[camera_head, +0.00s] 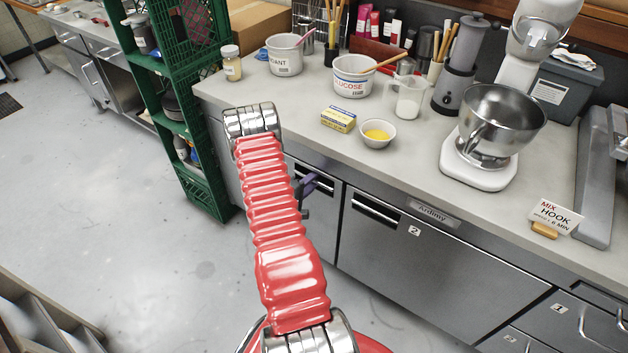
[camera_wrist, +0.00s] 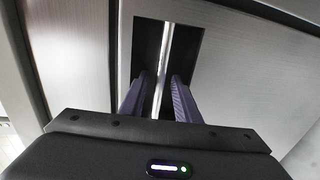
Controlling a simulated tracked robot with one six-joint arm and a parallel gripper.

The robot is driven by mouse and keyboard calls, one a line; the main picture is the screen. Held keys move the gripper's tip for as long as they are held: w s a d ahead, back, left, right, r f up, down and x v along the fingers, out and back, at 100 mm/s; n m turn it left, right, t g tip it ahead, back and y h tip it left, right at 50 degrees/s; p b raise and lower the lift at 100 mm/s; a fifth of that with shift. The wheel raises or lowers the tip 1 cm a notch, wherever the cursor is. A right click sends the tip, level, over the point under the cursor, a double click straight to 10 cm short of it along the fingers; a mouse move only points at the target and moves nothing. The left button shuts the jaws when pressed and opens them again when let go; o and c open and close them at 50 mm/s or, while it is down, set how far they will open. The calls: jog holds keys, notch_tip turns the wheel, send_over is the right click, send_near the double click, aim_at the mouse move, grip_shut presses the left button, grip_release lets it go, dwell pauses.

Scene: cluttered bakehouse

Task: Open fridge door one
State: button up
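The left door of the under-counter fridge (camera_head: 325,225) is partly hidden behind my red arm; its number label is not visible. It looks shut. Its handle is a thin metal bar (camera_wrist: 164,50) across a dark recess, seen close in the wrist view. My gripper (camera_wrist: 158,88) has two purple fingers, set apart, one on each side of the bar. Gaps show between the fingers and the bar. In the head view my gripper (camera_head: 309,183) is small, at that door's recess, and partly hidden by my arm.
Fridge door 2 (camera_head: 420,265) is shut, right of the left door. The counter above holds a stand mixer (camera_head: 490,130), tubs and a small bowl (camera_head: 377,133). A green crate shelf (camera_head: 190,120) stands at the left. The floor (camera_head: 120,190) left of my arm is clear.

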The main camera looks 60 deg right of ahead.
grip_shut()
dwell(0.4)
